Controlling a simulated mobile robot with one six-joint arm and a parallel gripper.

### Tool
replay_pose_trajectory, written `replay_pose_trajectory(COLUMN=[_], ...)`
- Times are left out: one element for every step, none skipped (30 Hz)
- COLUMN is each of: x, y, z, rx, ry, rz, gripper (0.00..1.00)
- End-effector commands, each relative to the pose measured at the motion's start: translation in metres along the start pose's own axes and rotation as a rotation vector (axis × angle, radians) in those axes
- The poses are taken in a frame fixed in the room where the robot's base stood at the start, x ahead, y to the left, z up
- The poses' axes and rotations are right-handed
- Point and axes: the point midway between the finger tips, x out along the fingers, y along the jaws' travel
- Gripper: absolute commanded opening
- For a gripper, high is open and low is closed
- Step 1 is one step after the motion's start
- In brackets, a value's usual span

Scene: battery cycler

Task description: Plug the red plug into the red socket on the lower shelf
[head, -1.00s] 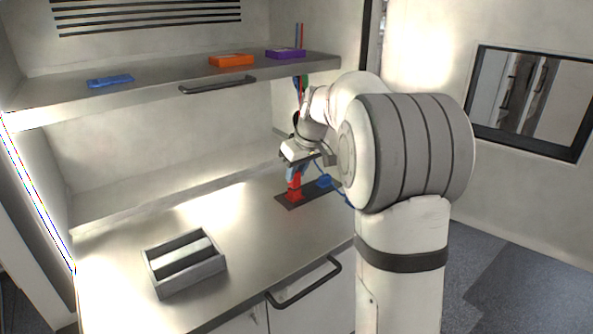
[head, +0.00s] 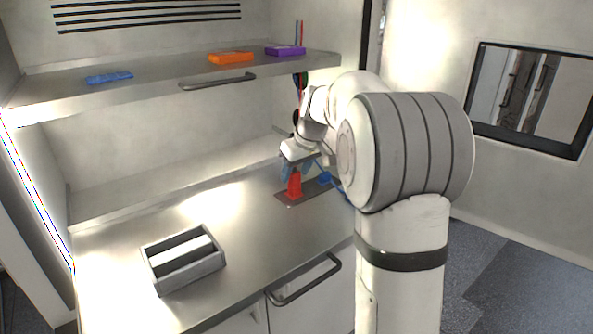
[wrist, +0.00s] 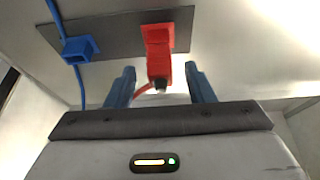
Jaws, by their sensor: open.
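The red plug (head: 295,182) stands upright at the red socket (head: 293,196) on a dark plate on the lower shelf. In the wrist view the red plug (wrist: 159,65) lines up with the red socket (wrist: 156,36) and appears to sit in it; I cannot see how deep. A thin red cable shows at its near end. My gripper (head: 288,170) is just above the plug. In the wrist view my gripper (wrist: 161,86) is open, with one blue finger on each side of the plug's near end and gaps between.
A blue connector (wrist: 80,48) with a blue cable sits beside the red one on the dark plate (wrist: 115,35). A grey tray (head: 185,275) stands at the front left. The upper shelf (head: 150,88) holds blue, orange and purple pieces. The middle of the worktop is clear.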

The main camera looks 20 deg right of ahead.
Motion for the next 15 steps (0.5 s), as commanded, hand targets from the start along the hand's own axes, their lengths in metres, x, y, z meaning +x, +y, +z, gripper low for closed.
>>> replay_pose_trajectory(x=[0.0, 0.0, 0.0, 0.0, 0.0, -0.002, -0.004, -0.007, -0.012, -0.016, -0.021, -0.028, -0.034, -0.039, -0.046], y=[0.0, 0.0, 0.0, 0.0, 0.0, 0.0, 0.0, 0.0, 0.0, 0.001, 0.0, 0.0, 0.0, 0.0, 0.0], z=[0.0, 0.0, 0.0, 0.0, 0.0, 0.0, 0.0, 0.0, 0.0, 0.0, 0.0, 0.0, 0.0, -0.001, 0.0], rx=[0.0, 0.0, 0.0, 0.0, 0.0, 0.0, 0.0, 0.0, 0.0, 0.0, 0.0, 0.0, 0.0, 0.0, -0.001], ry=[0.0, 0.0, -0.001, -0.001, -0.001, 0.0, 0.0, 0.001, 0.002, 0.003, 0.003, 0.003, 0.003, 0.004, 0.003], rz=[0.0, 0.0, 0.0, 0.0, 0.0, 0.0, 0.0, 0.0, 0.001, 0.002, 0.002, 0.002, 0.002, 0.002, 0.002], gripper=[0.48, 0.48, 0.48, 0.48, 0.48, 0.48, 0.48, 0.48, 0.48, 0.48, 0.48, 0.48, 0.48, 0.48, 0.48])
